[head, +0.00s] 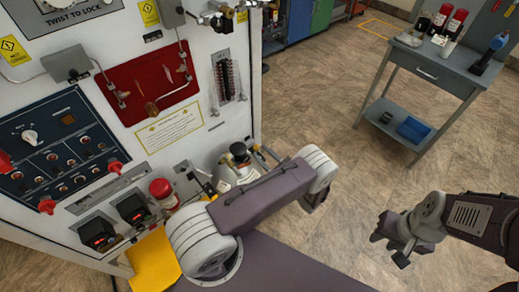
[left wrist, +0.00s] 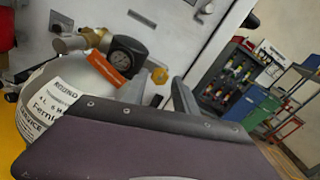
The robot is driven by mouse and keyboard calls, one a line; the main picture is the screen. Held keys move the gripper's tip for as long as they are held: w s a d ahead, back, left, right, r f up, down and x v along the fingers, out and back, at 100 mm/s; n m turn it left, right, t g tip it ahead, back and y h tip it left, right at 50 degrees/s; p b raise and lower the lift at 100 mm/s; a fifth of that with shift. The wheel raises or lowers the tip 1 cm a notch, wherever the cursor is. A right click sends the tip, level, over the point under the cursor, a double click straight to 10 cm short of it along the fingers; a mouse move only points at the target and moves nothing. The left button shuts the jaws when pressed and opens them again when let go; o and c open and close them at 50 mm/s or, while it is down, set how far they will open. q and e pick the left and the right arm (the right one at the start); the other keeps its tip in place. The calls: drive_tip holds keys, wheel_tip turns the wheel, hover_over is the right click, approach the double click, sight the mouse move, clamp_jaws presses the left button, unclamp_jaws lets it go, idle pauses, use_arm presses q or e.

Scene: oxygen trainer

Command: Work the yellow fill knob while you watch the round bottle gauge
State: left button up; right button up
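The round bottle gauge (left wrist: 128,55), with a dark face, sits on a brass fitting above a silver bottle (left wrist: 50,90) in the left wrist view. An orange tag (left wrist: 108,68) is beside it. The yellow fill knob (left wrist: 160,75) is just right of the gauge. My left gripper (left wrist: 162,92) is open; its grey fingers show on either side of the knob's line of sight, and contact cannot be told. In the head view the gauge (head: 238,148) shows above my left arm, which hides the left fingers and part of the bottle. My right gripper (head: 391,242) appears open and empty over the floor.
The white trainer panel (head: 215,140) stands at left, with a red-capped jar (head: 161,190) and black units near its foot. A grey side table (head: 440,72) with bottles stands at the upper right. The floor between is clear.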

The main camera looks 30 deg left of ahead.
use_arm(q)
drive_tip(key=shift+x, duration=1.25)
clamp_jaws()
drive_tip(key=shift+n, duration=0.3)
drive_tip(key=n+b, duration=0.1)
drive_tip(key=n, duration=0.3)
drive_tip(key=shift+f, duration=0.1)
drive_tip(key=n+b, duration=0.1)
drive_tip(key=n, duration=0.4)
drive_tip(key=shift+n, duration=0.4)
drive_tip(key=shift+s+n, duration=0.1)
drive_tip(key=shift+n, duration=0.2)
